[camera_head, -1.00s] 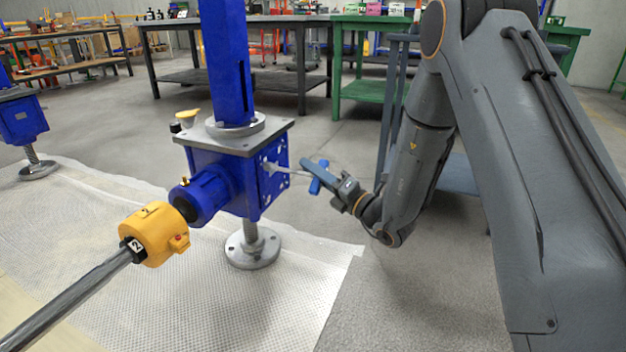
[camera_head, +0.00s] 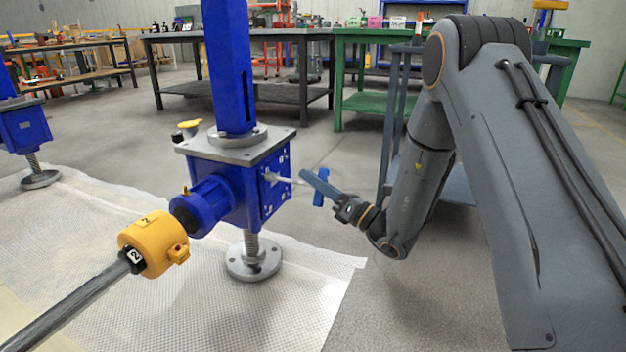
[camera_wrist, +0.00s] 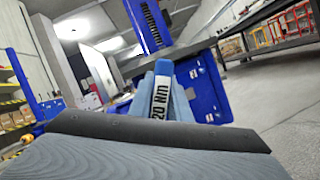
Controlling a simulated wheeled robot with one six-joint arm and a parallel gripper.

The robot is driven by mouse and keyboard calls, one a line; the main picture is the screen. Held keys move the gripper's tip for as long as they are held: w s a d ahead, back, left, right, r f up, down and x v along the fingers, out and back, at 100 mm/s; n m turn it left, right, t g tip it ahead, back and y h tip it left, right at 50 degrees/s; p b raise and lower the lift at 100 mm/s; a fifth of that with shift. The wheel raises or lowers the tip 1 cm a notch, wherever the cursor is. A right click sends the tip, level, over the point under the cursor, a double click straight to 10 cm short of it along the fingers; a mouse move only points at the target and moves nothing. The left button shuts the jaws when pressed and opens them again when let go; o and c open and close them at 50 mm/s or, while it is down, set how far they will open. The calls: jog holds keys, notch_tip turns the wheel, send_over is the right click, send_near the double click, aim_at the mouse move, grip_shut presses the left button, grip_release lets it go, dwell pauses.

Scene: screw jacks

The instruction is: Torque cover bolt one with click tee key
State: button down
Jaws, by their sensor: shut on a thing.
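The blue screw jack (camera_head: 212,160) stands on a round foot, with several bolts on its cover plate (camera_head: 274,200) facing right. The click tee key (camera_head: 318,196) has a bright blue cross handle and a thin pale shaft reaching left to the upper part of the cover. Its tip appears to be at a bolt, but seating and bolt number cannot be told. My gripper (camera_head: 323,185) is shut on the key's handle, right of the jack.
A yellow coupling guard (camera_head: 152,246) marked 2 surrounds the shaft (camera_head: 68,308) at left. Another blue jack (camera_head: 25,128) stands far left. A pale mat (camera_head: 200,300) lies underneath. A green bench (camera_head: 372,92) and a grey bench (camera_head: 190,88) stand behind.

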jog(key=shift+w+a+p, duration=0.25)
jog(key=shift+a+p, duration=0.25)
jog(key=shift+a, duration=0.15)
dwell(0.7)
jog(key=shift+w+m+t+h+p, duration=0.1)
jog(key=shift+m+t+h+p, duration=0.3)
jog(key=shift+m+p, duration=1.05)
jog(key=shift+w+m+t+h+p, duration=0.15)
jog(key=shift+m+h+p, duration=0.45)
jog(key=shift+m+p, duration=0.85)
jog(key=shift+w+d+f+m+h+p, duration=0.15)
jog(key=shift+m+h+p, duration=0.25)
jog(key=shift+m+p, duration=0.7)
jog(key=shift+s+a+f+m+h+p, duration=0.15)
jog(key=shift+m+h+p, duration=0.25)
jog(key=shift+m+p, duration=0.7)
jog(key=shift+w+d+f+m+h+p, duration=0.15)
jog(key=shift+m+h+p, duration=0.25)
jog(key=shift+m+p, duration=0.7)
jog(key=shift+n, duration=0.4)
jog(key=n+y, duration=0.1)
jog(key=n, duration=0.3)
jog(key=n+y+b, duration=0.1)
jog(key=n+y, duration=0.1)
jog(key=n, duration=0.1)
jog(key=r+n+g+y, duration=0.1)
jog(key=n, duration=0.3)
jog(key=shift+s+n+y+b, duration=0.3)
jog(key=shift+s, duration=0.1)
